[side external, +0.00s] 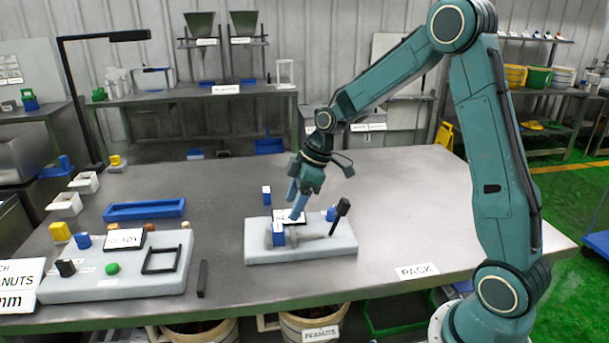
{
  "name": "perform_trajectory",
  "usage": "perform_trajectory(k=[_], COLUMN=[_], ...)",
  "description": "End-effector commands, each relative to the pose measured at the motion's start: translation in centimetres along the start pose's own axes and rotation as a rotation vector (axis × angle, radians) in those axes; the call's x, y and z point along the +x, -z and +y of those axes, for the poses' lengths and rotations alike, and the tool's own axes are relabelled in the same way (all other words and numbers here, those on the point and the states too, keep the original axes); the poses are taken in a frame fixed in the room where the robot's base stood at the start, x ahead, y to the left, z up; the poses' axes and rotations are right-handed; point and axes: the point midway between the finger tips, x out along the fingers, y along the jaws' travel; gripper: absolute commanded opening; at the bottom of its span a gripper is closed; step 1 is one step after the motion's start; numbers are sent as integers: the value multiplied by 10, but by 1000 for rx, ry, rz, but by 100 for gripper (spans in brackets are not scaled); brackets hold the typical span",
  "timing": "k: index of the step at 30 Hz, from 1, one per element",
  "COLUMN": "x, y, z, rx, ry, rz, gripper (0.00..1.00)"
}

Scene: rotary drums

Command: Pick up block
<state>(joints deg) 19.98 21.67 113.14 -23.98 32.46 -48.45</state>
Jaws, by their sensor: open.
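My gripper (295,208) points down over the grey slab (325,249) near the middle of the table. Its blue fingers are open. A blue-and-white block (278,238) stands on the slab, just left of and below the fingertips in the picture. Another small blue-and-white block (267,196) stands behind the slab, to the left of the fingers. A small blue piece (331,214) is at the slab's right. The fingers hide part of a white label plate on the slab. I cannot tell whether the fingertips touch anything, or which block the task means.
A black-headed lever (341,208) rises at the slab's right. On the left, a grey panel (130,285) carries a READY sign, a green button, a black frame and small blocks. A blue tray (144,210) lies behind it. The table's right side is clear around the PACK label (416,271).

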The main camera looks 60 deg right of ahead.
Motion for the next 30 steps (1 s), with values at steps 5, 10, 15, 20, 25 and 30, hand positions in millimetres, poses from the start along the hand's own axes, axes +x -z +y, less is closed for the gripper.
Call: perform_trajectory(k=[5, 10, 15, 20, 25, 30], x=[22, 30, 30, 37, 54, 72], y=[0, 0, 0, 0, -1, -2], z=[0, 0, 0, 0, 0, 1], rx=[-2, -1, -1, -1, -1, 0], ry=[2, 0, -1, 1, 3, 2], rz=[0, 0, 0, -1, -1, 0], gripper=[62, 62, 62, 62, 62, 62])
